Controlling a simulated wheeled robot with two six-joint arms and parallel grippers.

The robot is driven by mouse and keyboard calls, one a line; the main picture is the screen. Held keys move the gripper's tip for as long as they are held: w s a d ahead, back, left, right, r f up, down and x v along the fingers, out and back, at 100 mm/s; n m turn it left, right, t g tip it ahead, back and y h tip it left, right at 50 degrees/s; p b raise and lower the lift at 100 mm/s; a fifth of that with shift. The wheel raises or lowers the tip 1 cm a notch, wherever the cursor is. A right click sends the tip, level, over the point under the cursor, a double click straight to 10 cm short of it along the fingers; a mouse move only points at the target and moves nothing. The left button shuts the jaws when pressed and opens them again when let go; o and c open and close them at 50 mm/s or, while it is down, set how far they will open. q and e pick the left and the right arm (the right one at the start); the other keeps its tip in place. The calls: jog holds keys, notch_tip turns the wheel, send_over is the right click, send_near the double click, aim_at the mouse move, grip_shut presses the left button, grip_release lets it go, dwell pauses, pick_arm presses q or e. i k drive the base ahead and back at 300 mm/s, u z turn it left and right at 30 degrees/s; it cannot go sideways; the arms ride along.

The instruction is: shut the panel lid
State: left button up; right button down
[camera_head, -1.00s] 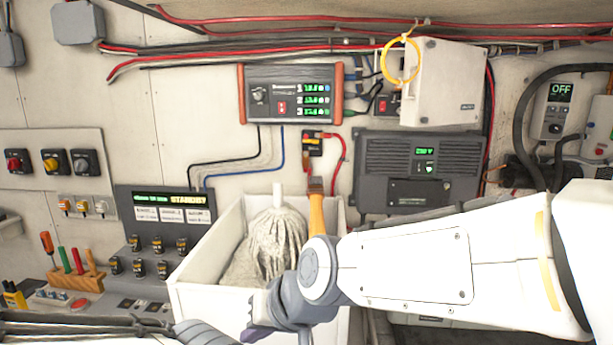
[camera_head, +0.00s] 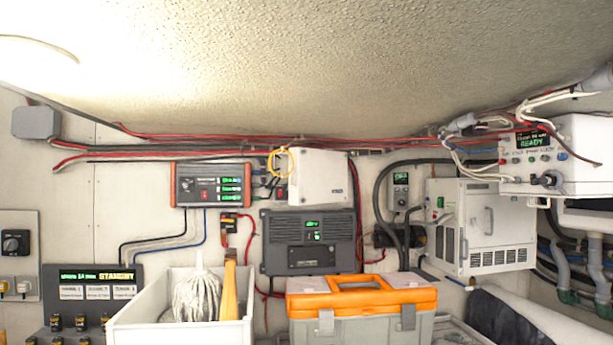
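The panel is a white box on the back wall with a white lid (camera_head: 325,178), in the upper middle of the head view. The lid stands out from the wall, and a strip with a red switch (camera_head: 281,192) shows at its left, so it looks partly open. How far it is open is hard to tell. A yellow ring (camera_head: 283,162) hangs by the lid's upper left corner. Neither of my grippers is in view, and nothing of mine touches the lid.
An orange and grey toolbox (camera_head: 361,300) and a white bin (camera_head: 166,310) with a mop stand low in front. A red-sided power unit (camera_head: 212,186) is left of the panel, a dark grey unit (camera_head: 308,240) below. The space before the lid looks clear.

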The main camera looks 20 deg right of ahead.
aim_at(319, 175)
jog(key=u, duration=0.75)
jog(key=i, duration=0.8)
jog(key=z, duration=0.6)
jog(key=i, duration=0.55)
jog(key=z, duration=0.5)
